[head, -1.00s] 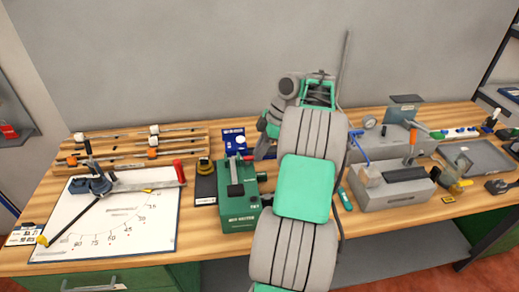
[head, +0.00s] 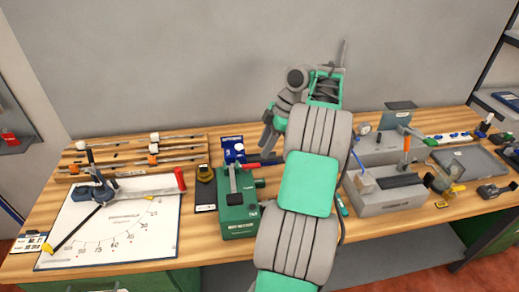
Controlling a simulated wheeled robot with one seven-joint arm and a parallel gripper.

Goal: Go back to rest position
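My gripper (head: 267,138) is at the end of my grey and green arm, raised over the back of the wooden bench. It is small here, and I cannot tell whether its fingers are apart or hold anything. Below and left of it, a green box device (head: 238,212) with a dark lever and a red tip stands on the bench. A blue box with a white dial (head: 234,149) stands behind that device, left of my gripper. My arm hides the middle of the bench.
On the left are a white board with an angle scale (head: 115,235) and a rack of rods (head: 135,152). On the right are a grey block device (head: 392,195) and a grey tray (head: 468,163). The wall (head: 200,60) is behind the bench (head: 205,262).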

